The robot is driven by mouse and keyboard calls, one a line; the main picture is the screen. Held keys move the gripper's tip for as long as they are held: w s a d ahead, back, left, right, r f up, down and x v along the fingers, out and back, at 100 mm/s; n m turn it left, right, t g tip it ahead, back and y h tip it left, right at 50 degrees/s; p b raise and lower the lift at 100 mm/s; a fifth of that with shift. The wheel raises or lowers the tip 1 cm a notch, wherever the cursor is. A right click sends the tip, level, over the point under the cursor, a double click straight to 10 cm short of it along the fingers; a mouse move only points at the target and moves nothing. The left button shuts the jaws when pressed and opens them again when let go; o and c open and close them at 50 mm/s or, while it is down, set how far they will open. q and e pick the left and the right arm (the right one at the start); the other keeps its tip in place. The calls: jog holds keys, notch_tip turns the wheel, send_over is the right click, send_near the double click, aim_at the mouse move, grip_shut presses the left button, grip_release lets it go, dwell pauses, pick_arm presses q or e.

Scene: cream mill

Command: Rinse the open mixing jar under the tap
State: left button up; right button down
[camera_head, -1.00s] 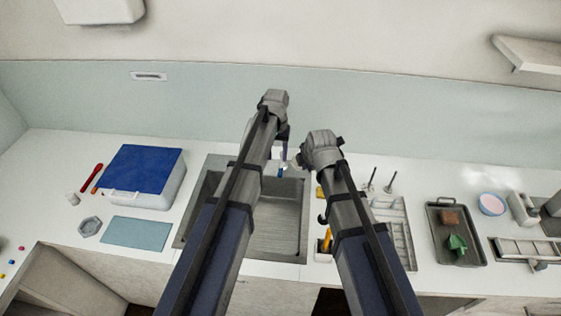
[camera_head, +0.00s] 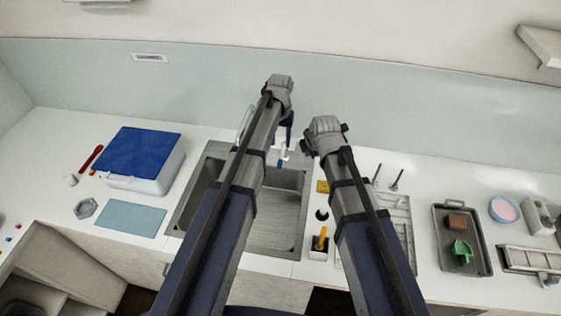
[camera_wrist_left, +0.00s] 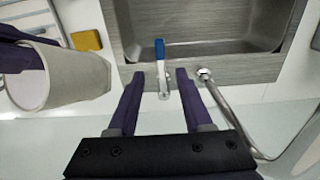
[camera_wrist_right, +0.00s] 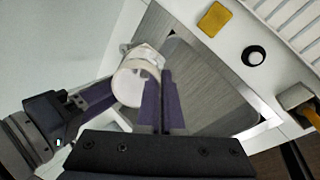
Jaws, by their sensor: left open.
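The open mixing jar (camera_wrist_left: 88,78) is a pale cup, lying tilted at the left of the left wrist view; it also shows in the right wrist view (camera_wrist_right: 128,88). My right gripper (camera_wrist_right: 160,77) is shut on its wall, with one finger at the mouth. The tap has a curved metal spout (camera_wrist_left: 222,100) and a lever with a blue handle (camera_wrist_left: 160,50). My left gripper (camera_wrist_left: 159,74) is open, its fingers on either side of the lever. The sink (camera_wrist_left: 240,68) lies beyond the lever. I see no water running. Both fingertips are mostly hidden in the head view.
A yellow sponge (camera_head: 322,187) and a brush in a holder (camera_head: 320,242) stand right of the sink. A blue-lidded box (camera_head: 138,155) and a light blue mat (camera_head: 131,219) are left of it. A dark tray (camera_head: 480,258) lies farther right.

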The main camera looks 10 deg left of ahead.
aim_at(280, 162)
pick_arm(q)
notch_tip(280, 162, down, 10)
jog(key=b, duration=0.8)
jog(key=shift+r+b, duration=0.15)
jog(key=shift+b, duration=0.25)
jog(key=shift+c, duration=0.3)
grip_shut()
dwell(0.3)
